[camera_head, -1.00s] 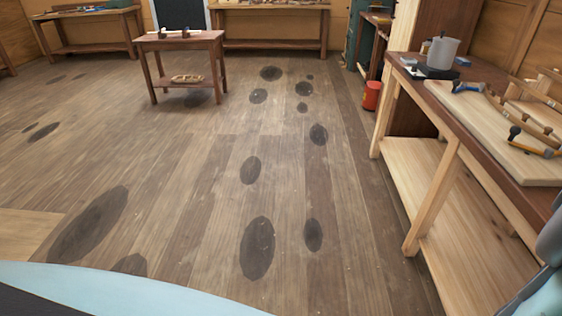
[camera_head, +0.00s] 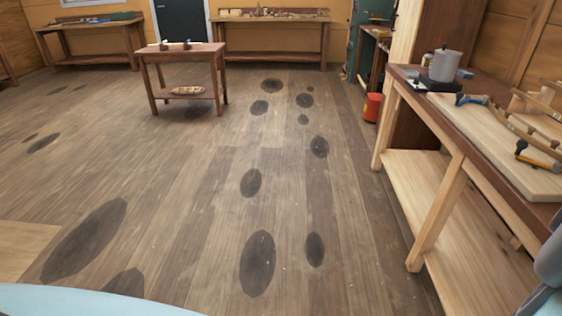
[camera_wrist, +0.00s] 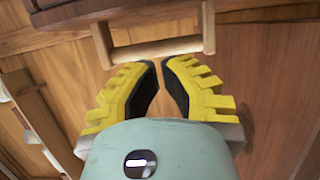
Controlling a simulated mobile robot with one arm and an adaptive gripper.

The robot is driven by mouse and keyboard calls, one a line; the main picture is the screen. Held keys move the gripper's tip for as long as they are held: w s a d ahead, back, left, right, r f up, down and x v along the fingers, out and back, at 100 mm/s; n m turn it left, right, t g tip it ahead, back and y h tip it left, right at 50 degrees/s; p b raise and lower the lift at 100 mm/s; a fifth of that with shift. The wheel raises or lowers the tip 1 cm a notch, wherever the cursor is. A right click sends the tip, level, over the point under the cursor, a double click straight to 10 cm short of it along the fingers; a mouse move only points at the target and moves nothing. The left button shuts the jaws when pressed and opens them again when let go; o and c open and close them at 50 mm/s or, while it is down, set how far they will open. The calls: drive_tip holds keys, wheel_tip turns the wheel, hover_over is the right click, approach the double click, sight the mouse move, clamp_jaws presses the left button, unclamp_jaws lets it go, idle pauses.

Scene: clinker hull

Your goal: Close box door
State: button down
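No box or box door can be made out for certain in either view. In the wrist view, my gripper (camera_wrist: 160,64) has its yellow, black-padded fingers apart, with a narrow empty gap between the tips. A light wooden crossbar (camera_wrist: 155,49) between two uprights lies just beyond the fingertips in the picture. I cannot tell whether they touch it. My gripper does not show in the head view.
A long workbench (camera_head: 444,166) with tools and a grey pot (camera_head: 445,65) stands close on the right. A small table (camera_head: 181,50) and another bench (camera_head: 270,20) stand farther off. A red bucket (camera_head: 373,107) is by the workbench. The middle floor (camera_head: 200,180) is clear.

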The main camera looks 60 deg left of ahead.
drive_tip(key=s+a, duration=0.2)
drive_tip(key=s, duration=0.7)
drive_tip(key=shift+s+a, duration=0.25)
drive_tip(key=shift+a, duration=0.05)
